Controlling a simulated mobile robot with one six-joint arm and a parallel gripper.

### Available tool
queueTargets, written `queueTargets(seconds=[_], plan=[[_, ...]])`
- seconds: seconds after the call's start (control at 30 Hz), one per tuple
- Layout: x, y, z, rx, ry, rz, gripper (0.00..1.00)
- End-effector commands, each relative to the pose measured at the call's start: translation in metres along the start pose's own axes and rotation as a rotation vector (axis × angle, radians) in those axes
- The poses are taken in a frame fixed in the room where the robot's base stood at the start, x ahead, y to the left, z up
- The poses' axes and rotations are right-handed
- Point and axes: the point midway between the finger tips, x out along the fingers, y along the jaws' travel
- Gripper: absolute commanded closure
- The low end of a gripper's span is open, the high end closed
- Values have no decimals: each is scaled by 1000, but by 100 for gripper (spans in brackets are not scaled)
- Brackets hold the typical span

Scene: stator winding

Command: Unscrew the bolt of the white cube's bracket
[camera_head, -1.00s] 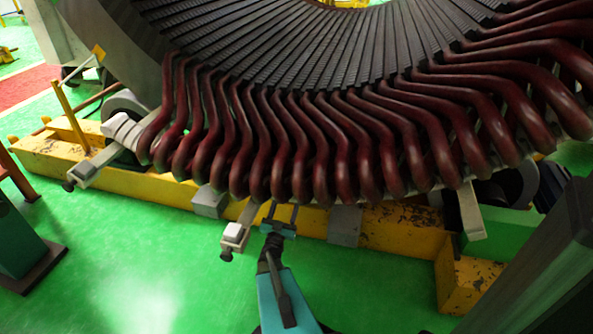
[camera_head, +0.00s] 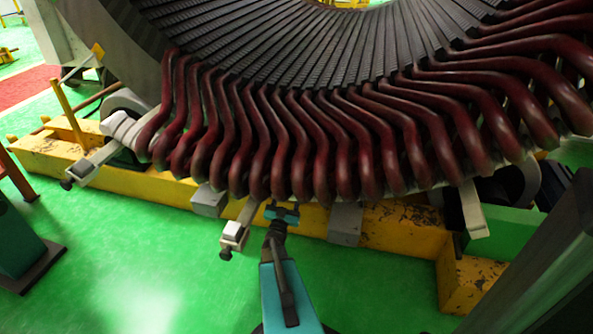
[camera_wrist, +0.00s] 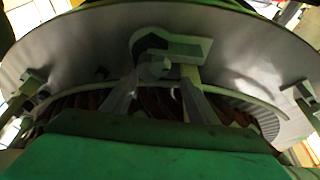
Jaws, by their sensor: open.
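The white cube (camera_head: 233,231) sits on the outer end of a grey bracket arm (camera_head: 247,210) below the coils in the head view. A dark bolt (camera_head: 226,253) sticks out below the cube. My gripper (camera_head: 282,207) is to the right of the cube, apart from it, and its fingertips are hidden at the coils' lower edge. In the wrist view my gripper (camera_wrist: 160,82) is open, its two fingers pointing at a grey bracket (camera_wrist: 182,48) with a rounded bolt-like end (camera_wrist: 154,66). I cannot tell whether the fingers touch it or which bracket it is.
The dark red coils (camera_head: 300,150) hang just above my gripper. A yellow beam (camera_head: 395,232) with grey blocks (camera_head: 345,224) runs behind it. Other bracket arms are at left (camera_head: 90,170) and right (camera_head: 472,208). Green floor (camera_head: 150,265) in front is clear.

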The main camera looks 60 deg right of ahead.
Motion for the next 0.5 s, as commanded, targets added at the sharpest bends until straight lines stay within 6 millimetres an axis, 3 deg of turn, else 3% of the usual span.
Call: queueTargets(seconds=[0.5], plan=[[64,0,1,0,2,0,47]])
